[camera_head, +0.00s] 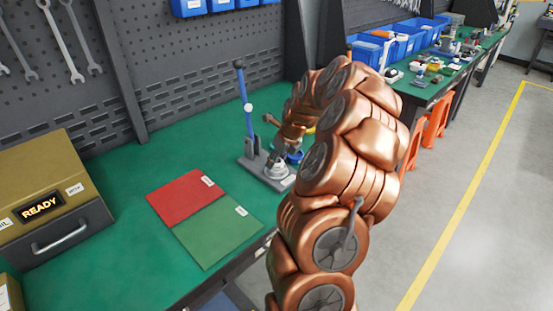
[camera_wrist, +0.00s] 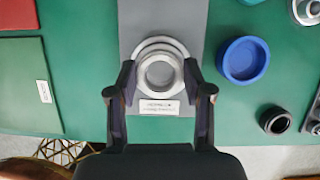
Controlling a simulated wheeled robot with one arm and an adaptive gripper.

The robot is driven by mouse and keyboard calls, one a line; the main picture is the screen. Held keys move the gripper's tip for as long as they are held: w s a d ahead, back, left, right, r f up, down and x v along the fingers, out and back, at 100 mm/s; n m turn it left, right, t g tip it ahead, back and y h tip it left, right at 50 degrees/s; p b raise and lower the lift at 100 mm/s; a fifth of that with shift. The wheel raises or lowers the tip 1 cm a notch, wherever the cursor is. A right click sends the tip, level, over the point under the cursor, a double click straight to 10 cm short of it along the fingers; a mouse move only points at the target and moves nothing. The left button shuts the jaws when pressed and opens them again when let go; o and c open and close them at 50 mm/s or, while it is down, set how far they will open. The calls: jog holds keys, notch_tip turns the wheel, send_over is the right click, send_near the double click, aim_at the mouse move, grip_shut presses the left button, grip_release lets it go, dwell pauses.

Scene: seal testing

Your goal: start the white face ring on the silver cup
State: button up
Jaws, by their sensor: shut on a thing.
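My gripper (camera_wrist: 161,78) is shut on the pale face ring (camera_wrist: 160,55), with one finger on each side of it. Through the ring's hole a grey surface shows. The silver cup (camera_wrist: 160,41) is behind and below the ring in the wrist view, and its rim shows past the ring's far edge. The ring looks a little off centre, toward the gripper; I cannot tell whether it touches the cup. In the head view the silver cup (camera_head: 276,170) sits on the grey base of the lever press, and my arm hides most of the gripper.
The press's blue lever (camera_head: 244,88) stands upright beside the cup. A red mat (camera_head: 186,198) and green mat (camera_head: 218,232) lie left, near a READY box (camera_head: 45,200).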

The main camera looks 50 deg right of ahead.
aim_at(277, 161)
jog(key=shift+f, duration=0.25)
jog(key=o, duration=0.9)
jog(key=shift+o, duration=0.2)
jog(key=shift+r+p, duration=0.75)
jog(key=shift+r, duration=2.8)
